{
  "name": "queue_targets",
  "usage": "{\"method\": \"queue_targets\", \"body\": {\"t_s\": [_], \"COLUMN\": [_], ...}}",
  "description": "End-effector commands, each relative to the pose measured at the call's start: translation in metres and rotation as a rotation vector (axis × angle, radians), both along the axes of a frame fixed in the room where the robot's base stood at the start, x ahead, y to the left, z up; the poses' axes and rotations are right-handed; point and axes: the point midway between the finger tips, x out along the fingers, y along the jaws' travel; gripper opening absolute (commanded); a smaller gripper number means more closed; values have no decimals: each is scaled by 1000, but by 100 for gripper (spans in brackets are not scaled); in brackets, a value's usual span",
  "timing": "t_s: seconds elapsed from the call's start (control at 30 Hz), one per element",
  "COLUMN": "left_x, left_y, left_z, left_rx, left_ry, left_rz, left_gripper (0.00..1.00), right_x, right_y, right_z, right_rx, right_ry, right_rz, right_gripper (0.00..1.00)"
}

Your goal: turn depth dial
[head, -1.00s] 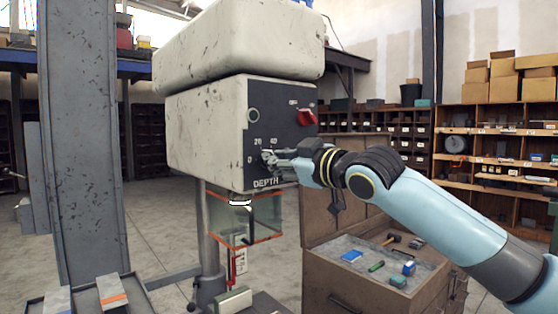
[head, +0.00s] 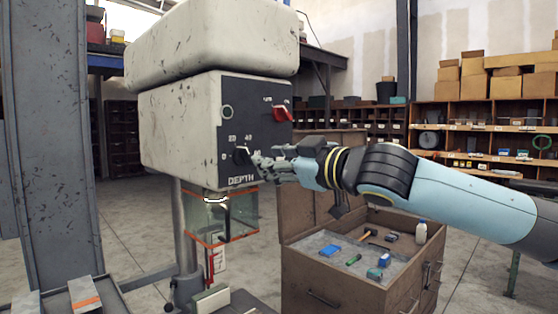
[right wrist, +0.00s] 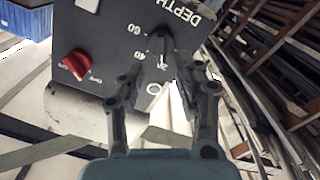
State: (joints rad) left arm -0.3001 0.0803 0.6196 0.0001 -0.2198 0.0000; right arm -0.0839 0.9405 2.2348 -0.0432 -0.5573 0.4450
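The depth dial (head: 242,155) is a dark knob on the black panel of the white machine (head: 180,120), above the word DEPTH. Numbers are printed around it. In the right wrist view the dial (right wrist: 160,46) lies ahead of and between my fingers; its light mark seems to point near the 20. My right gripper (head: 262,164) is just right of the dial in the head view. In the right wrist view the two fingers of my right gripper (right wrist: 160,82) are spread with nothing held between them. My left gripper is not in view.
A red switch (head: 281,114) sits at the panel's upper right. Below the panel hangs a clear guard (head: 222,218) with orange edges. A brown cabinet (head: 335,280) with small items on top stands under my right arm. A grey column (head: 50,150) stands at left.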

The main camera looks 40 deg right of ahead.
Motion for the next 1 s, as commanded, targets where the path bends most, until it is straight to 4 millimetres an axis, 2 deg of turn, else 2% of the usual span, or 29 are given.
{"method": "queue_targets", "body": {"t_s": [0.3, 0.87, 0.97, 1.0], "left_x": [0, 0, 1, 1], "left_y": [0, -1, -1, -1], "left_z": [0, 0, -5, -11], "left_rx": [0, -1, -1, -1], "left_ry": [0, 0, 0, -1], "left_rz": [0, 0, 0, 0], "left_gripper": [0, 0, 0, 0], "right_x": [-17, -17, -17, -18], "right_y": [0, 0, 1, 1], "right_z": [0, 1, -6, -15], "right_rx": [2, 4, 6, 18], "right_ry": [0, -3, 0, 3], "right_rz": [5, 5, 5, 3], "right_gripper": [35, 35, 35, 35]}}
